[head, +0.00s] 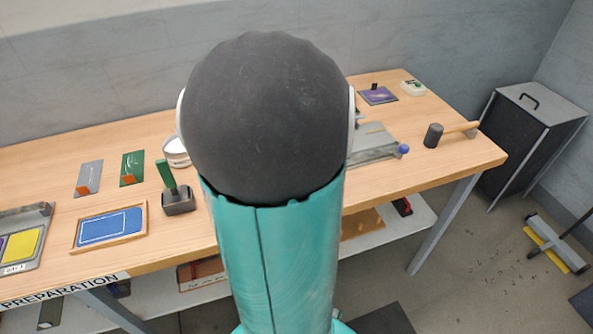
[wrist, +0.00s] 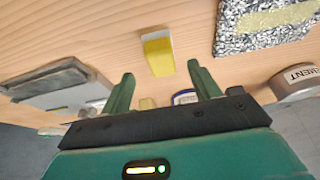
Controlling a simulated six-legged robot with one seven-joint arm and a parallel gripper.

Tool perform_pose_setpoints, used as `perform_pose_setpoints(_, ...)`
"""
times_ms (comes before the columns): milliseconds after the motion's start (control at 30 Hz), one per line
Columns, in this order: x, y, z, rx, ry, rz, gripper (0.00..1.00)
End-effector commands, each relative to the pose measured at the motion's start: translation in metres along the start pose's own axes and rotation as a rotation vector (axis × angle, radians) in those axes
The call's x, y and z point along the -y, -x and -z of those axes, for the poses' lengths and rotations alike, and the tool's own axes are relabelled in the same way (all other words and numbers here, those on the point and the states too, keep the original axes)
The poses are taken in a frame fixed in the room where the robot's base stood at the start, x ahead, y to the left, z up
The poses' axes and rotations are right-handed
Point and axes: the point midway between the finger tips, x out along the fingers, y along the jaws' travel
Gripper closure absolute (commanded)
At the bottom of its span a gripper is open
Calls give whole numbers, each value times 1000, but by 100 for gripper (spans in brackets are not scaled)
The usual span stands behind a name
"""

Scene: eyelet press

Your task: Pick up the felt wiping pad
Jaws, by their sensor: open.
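In the wrist view my gripper (wrist: 160,69) is open, its two green fingers apart with nothing between them. A small block with a yellow face and a whitish end (wrist: 158,52) lies on the wooden table just beyond the fingertips, in line with the gap. It looks like the felt wiping pad, though I cannot be certain. Whether the fingertips are level with it is unclear. In the head view my own arm hides the gripper and this block.
A speckled grey slab with a yellow strip (wrist: 232,40) lies at upper right, above a tin lettered "EMENT" (wrist: 296,82). A grey metal fixture (wrist: 45,82) is at left. In the head view a mallet (head: 433,136) and a green-handled tool (head: 178,200) are on the table (head: 60,150).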

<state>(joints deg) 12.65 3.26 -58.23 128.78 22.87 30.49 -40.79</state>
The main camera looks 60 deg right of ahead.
Motion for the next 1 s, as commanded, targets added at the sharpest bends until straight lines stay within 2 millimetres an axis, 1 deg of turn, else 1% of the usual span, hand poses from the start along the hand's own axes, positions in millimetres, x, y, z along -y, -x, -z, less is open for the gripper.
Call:
perform_pose_setpoints(200,1,-25,0,5,-2,-4,38)
perform_pose_setpoints(333,2,-37,0,3,-1,-3,38)
perform_pose_setpoints(467,2,-41,1,0,-1,-2,38)
perform_pose_setpoints(667,2,-41,1,0,-1,-1,38)
perform_pose_setpoints(700,2,-41,1,0,0,-1,46)
perform_pose_setpoints(767,2,-41,1,0,0,-1,58)
perform_pose_setpoints(900,2,-41,1,0,0,0,85)
perform_pose_setpoints(1000,2,-41,1,0,0,-1,87)
